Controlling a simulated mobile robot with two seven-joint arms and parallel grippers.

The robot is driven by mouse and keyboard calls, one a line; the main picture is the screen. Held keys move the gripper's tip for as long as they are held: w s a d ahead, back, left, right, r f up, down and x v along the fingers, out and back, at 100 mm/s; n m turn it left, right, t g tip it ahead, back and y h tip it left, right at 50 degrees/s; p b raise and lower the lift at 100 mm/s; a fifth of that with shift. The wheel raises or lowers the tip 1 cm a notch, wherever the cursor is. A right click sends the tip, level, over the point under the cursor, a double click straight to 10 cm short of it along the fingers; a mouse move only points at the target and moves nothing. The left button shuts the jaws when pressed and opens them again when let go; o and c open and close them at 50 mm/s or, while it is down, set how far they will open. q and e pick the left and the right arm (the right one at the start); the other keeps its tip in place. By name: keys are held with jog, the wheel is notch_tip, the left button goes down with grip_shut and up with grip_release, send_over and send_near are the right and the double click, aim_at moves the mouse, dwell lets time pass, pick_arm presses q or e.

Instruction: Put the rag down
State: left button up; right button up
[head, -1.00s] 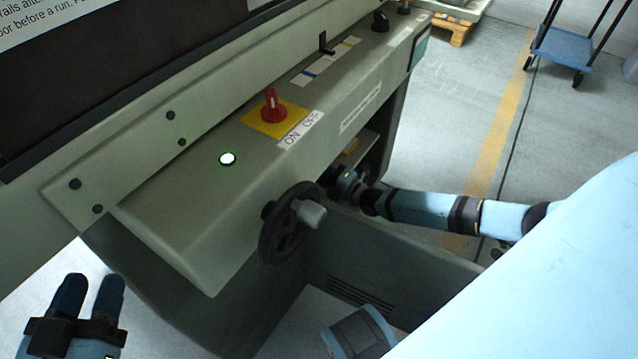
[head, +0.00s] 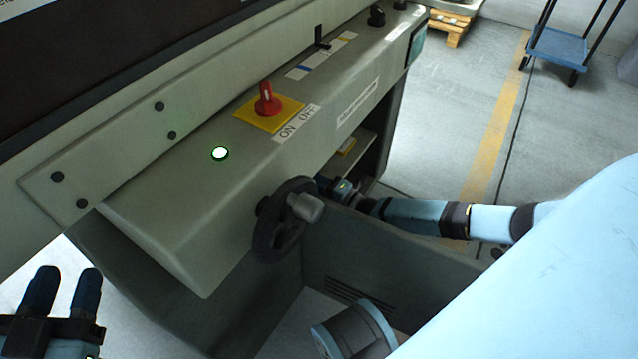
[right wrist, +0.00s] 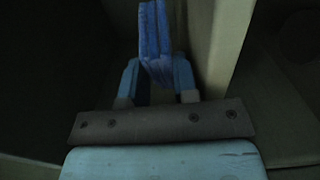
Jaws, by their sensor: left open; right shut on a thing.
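The rag (right wrist: 153,40) is a folded blue cloth, upright between the fingers of my right gripper (right wrist: 157,76) in the right wrist view. That gripper is shut on it, close beside a pale upright wall or panel edge. In the head view my right arm reaches into the open bay under the machine's sloping panel. The right fingertips and the rag are hidden there behind the machine's front. My left gripper (head: 64,288) is open and empty at the lower left of the head view, apart from the machine.
The machine's panel (head: 190,215) carries a red switch on a yellow plate (head: 267,108) and a lit button (head: 220,153). A dark handwheel (head: 280,225) sticks out near my right forearm. A blue trolley (head: 556,45) stands far right.

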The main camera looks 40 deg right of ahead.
jog(key=o, duration=0.9)
pick_arm(q)
jog(key=shift+s, duration=0.1)
pick_arm(e)
jog(key=shift+f, duration=0.1)
jog(key=shift+s, duration=0.1)
pick_arm(q)
jog(key=shift+f, duration=0.1)
pick_arm(e)
jog(key=shift+r, duration=0.2)
jog(key=shift+s+r, duration=0.2)
jog(key=shift+r, duration=0.15)
pick_arm(q)
jog(key=s+n+p, duration=0.1)
jog(key=p, duration=0.1)
jog(key=s+d+f+n+g+p, duration=0.1)
jog(key=n+p, duration=0.1)
jog(key=shift+d+g+y+p, duration=0.15)
jog(key=shift+g+y+p, duration=0.15)
jog(key=shift+y, duration=0.1)
pick_arm(e)
jog(key=v, duration=1.1)
jog(key=shift+s+d, duration=0.2)
